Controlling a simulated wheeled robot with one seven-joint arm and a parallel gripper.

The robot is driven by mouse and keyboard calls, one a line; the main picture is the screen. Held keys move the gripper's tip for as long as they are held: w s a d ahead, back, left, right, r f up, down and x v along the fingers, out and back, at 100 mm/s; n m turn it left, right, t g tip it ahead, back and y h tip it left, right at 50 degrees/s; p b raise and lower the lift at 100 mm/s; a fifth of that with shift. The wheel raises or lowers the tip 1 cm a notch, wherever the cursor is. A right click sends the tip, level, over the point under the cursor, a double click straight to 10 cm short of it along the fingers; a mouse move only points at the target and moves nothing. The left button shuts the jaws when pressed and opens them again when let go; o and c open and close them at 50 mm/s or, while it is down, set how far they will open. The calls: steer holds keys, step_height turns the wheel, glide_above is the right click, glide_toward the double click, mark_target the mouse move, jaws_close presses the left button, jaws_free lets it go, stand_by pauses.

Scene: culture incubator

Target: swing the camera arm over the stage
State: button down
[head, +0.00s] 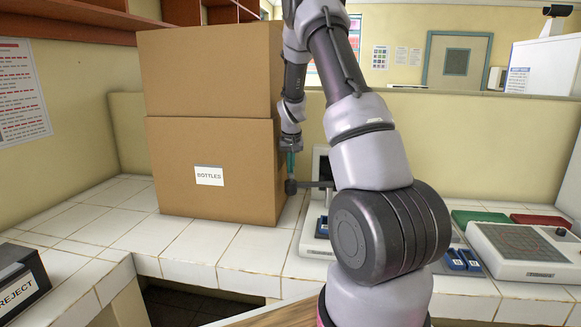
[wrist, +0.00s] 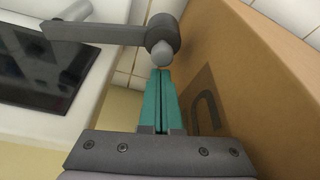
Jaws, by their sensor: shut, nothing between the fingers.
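The camera arm (head: 318,184) is a dark grey bar reaching left from a white post, with a round dark head (head: 290,187) at its free end. In the wrist view the bar (wrist: 95,31) ends in a grey cylinder with a small rounded knob. The white instrument (head: 309,243) stands below, mostly hidden by my arm; its dark flat panel (wrist: 45,75), which looks like the stage, lies left of the head. My gripper (head: 290,173) points down with teal fingers shut and empty. Its fingertips (wrist: 160,74) are right at the knob; I cannot tell whether they touch.
A stack of two cardboard boxes (head: 212,75), the lower marked BOTTLES, stands close beside my gripper. Another instrument (head: 525,250) and green and red trays (head: 480,217) are at the right. A REJECT box (head: 20,283) sits front left. White counter tiles (head: 110,220) are clear at left.

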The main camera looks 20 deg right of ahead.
steer(key=shift+s+a+n+y, duration=0.15)
steer(key=shift+s+a+n, duration=0.1)
steer(key=shift+s+n, duration=0.4)
steer(key=shift+s+a+n+y, duration=0.2)
steer(key=shift+s+n, duration=0.25)
steer(key=shift+s, duration=0.3)
steer(key=s+d+n+g+y, duration=0.1)
steer(key=s+d+n+y, duration=0.2)
steer(key=s+n, duration=0.8)
steer(key=shift+s+d+n, duration=0.4)
steer(key=shift+s+d, duration=0.5)
steer(key=shift+s, duration=1.15)
